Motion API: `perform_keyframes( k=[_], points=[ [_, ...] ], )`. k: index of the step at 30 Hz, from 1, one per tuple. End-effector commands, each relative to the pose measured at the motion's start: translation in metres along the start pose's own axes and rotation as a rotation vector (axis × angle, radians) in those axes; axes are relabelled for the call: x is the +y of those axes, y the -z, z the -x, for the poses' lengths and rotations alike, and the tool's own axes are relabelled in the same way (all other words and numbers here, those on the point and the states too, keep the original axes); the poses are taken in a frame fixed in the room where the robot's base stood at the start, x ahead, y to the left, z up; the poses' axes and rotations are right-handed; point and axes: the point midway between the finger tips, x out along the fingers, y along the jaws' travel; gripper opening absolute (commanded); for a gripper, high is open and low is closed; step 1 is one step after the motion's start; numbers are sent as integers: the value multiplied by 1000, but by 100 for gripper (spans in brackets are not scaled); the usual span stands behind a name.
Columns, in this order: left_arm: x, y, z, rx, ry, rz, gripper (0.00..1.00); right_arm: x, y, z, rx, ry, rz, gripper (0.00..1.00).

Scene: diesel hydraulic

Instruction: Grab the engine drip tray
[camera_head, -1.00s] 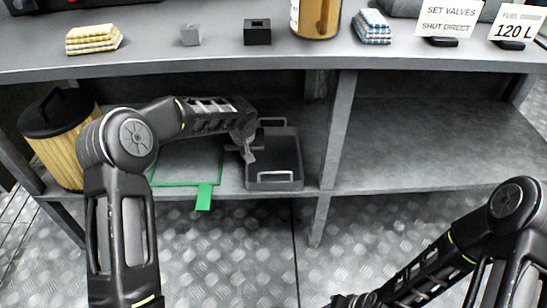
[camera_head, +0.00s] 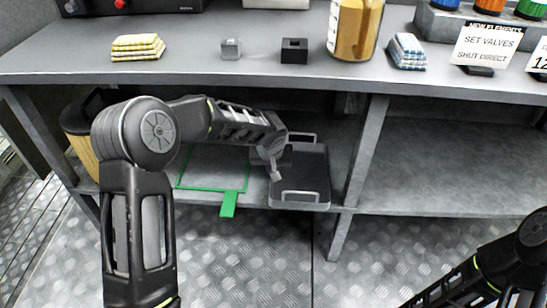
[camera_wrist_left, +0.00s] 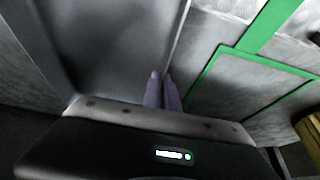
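The engine drip tray (camera_head: 307,168) is a dark, shallow tray with a looped handle at its near and far ends. It lies on the lower shelf, left of the middle upright. My left gripper (camera_head: 275,172) is at the tray's left side wall. In the left wrist view the two fingers (camera_wrist_left: 161,80) are close together, with the tray's thin rim between their tips, and the tray floor (camera_wrist_left: 115,45) shows on the left. Contact with the rim is partly hidden. My right arm shows at the lower right, but its gripper is out of the picture.
A green outlined area (camera_head: 213,189) with a tab lies left of the tray. A ribbed round canister (camera_head: 80,145) stands at the shelf's left end. The worktop (camera_head: 200,73) overhangs the shelf. The right shelf bay (camera_head: 450,165) is empty.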

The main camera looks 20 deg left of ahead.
Motion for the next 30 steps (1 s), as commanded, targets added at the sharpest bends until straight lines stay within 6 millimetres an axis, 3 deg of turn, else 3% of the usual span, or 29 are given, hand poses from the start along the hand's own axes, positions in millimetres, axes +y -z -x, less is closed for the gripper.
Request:
perform_keyframes(
  k=[6,13,18,30],
  points=[
    [2,-59,27,4,-3,-4,0,0,0,2,-1,0,0,36],
    [1,-104,44,3,-4,-1,0,1,0,-2,1,0,0,36],
    [1,-118,50,3,-4,0,0,1,1,-4,2,0,0,36],
    [1,-120,50,2,-3,2,0,1,1,-3,3,0,0,36]
  ],
)
